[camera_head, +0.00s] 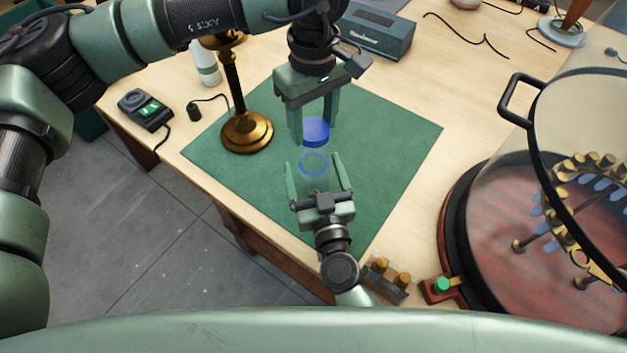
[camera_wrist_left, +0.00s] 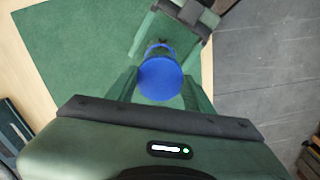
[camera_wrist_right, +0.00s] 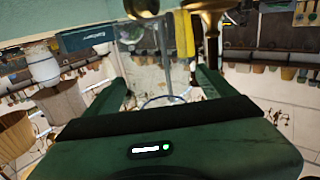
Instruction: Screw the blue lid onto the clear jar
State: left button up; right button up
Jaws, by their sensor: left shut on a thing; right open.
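My left gripper (camera_head: 315,140) is shut on the blue lid (camera_head: 316,130) and points down over the green mat (camera_head: 400,140). The lid is a round blue disc between its fingers in the left wrist view (camera_wrist_left: 160,79). The clear jar (camera_head: 314,173) shows as a faint see-through shape with a blue ring at its rim, just below and nearer than the lid. The lid appears apart from the jar. My right gripper (camera_head: 314,166) is open, with one finger on each side of the jar. Whether the fingers touch the jar cannot be told.
A brass lamp stand (camera_head: 247,133) stands on the mat left of my left gripper. A large glass-domed round case (camera_head: 500,255) is at right. A black meter (camera_head: 145,110) and a blue-grey box (camera_head: 376,36) are on the table. The mat's right part is clear.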

grip_shut()
pick_arm(q)
send_over(314, 151)
jog(key=s, duration=0.2)
jog(key=shift+s+f, duration=0.2)
jog(key=shift+f, duration=2.3)
jog(key=shift+f, duration=0.85)
jog(key=shift+f, duration=0.6)
